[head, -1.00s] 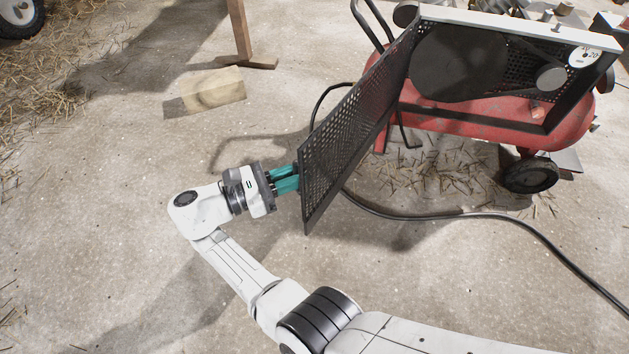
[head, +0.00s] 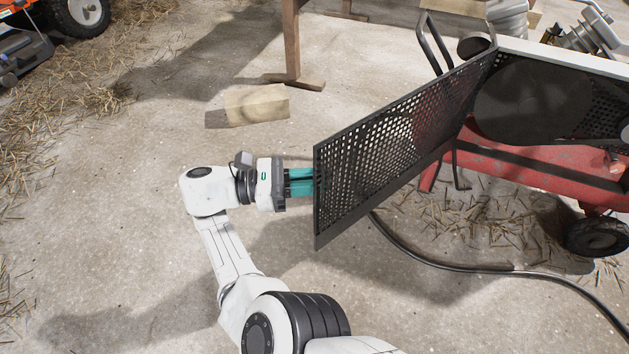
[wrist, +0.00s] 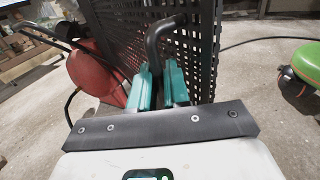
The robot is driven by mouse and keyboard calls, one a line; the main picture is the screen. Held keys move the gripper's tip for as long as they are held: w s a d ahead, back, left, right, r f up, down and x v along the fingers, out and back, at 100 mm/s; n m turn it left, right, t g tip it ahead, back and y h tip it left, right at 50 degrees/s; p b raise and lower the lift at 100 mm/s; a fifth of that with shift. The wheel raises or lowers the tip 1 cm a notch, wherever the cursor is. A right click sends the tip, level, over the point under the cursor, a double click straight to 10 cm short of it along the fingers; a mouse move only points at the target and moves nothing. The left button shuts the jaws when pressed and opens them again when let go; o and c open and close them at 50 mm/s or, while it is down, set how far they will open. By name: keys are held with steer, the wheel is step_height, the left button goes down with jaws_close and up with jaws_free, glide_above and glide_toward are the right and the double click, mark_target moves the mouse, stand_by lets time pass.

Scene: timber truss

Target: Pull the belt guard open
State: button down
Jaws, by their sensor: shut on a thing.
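The belt guard (head: 385,135) is a black perforated metal panel, swung out at an angle from the red compressor (head: 545,175), with the dark pulley area (head: 530,100) showing behind it. My gripper (head: 312,183) is at the guard's free left edge, partly hidden by the panel in the head view. In the wrist view the guard (wrist: 120,30) stands ahead, and a bent black handle (wrist: 155,45) on it runs down between my teal fingers (wrist: 160,88). The fingers are shut on this handle.
A wooden block (head: 258,105) lies on the concrete floor near a timber post (head: 291,45). A black hose (head: 450,262) runs along the floor below the guard. Straw is scattered at the left and under the compressor. The floor left of my gripper is clear.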

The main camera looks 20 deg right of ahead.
steer(key=shift+d, duration=0.4)
steer(key=c, duration=1.5)
jaws_free()
steer(key=shift+o, duration=0.8)
steer(key=shift+d, duration=0.2)
steer(key=shift+a, duration=0.25)
